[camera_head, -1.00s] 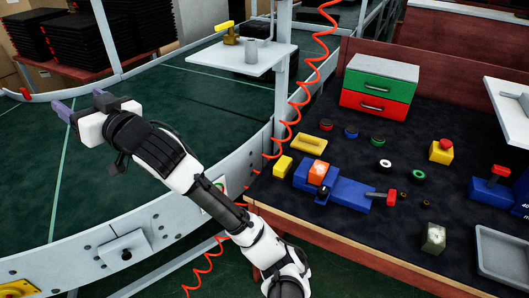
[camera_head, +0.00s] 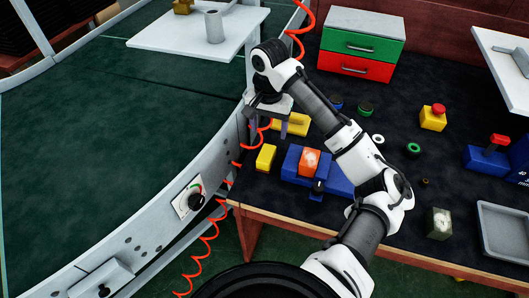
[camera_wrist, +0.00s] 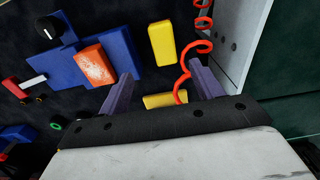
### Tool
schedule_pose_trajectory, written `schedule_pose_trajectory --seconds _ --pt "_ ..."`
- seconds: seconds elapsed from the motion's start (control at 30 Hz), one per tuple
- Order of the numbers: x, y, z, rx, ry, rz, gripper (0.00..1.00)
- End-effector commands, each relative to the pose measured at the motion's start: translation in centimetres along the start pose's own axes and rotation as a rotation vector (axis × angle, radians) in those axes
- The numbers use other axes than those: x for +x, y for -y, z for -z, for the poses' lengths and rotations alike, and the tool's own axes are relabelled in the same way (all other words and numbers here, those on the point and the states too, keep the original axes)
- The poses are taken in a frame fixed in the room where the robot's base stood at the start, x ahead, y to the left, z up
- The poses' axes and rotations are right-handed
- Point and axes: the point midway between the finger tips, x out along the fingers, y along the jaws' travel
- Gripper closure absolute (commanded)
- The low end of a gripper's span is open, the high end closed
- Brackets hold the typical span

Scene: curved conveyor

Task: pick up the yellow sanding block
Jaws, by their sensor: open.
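Two yellow things lie on the dark bench mat; I cannot tell for sure which is the sanding block. One is a plain yellow block (camera_head: 266,157) near the bench's left edge, also in the wrist view (camera_wrist: 162,43). The other is a longer yellow piece (camera_head: 294,124) behind it, with a raised handle in the earlier view. My gripper (camera_head: 268,129) is open and empty above the bench beside this longer piece. In the wrist view the longer piece (camera_wrist: 165,100) shows between my fingers (camera_wrist: 160,72), partly hidden by the gripper body.
A blue vise (camera_head: 336,184) with an orange block (camera_head: 309,161) stands right of the plain block. A coiled red hose (camera_head: 236,165) hangs along the conveyor rail (camera_head: 150,235), close to my gripper. A green and red drawer box (camera_head: 360,46) stands behind.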

Motion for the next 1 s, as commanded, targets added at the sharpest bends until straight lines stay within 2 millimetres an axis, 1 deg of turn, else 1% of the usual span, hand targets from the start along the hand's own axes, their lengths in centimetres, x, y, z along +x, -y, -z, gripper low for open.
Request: schedule_pose_trajectory --seconds 0.03,0.1,0.3,0.4,0.57,0.83,0.9,1.0 --pt "1.1 0.1 -0.1 0.000 0.005 0.003 0.35" --pt "2.5 0.2 -0.1 -0.001 0.005 0.005 0.35" --pt "6.0 0.2 -0.1 -0.002 0.002 0.006 0.35" --pt "6.8 0.2 0.0 -0.003 0.000 0.005 0.35" --pt "7.7 0.3 0.0 -0.003 0.000 0.005 0.35" --pt "11.2 0.7 0.3 -0.003 0.000 0.003 0.35" --pt "11.9 0.7 0.3 -0.003 -0.001 0.003 0.35" --pt "12.3 0.7 0.3 -0.003 -0.003 0.004 0.35"
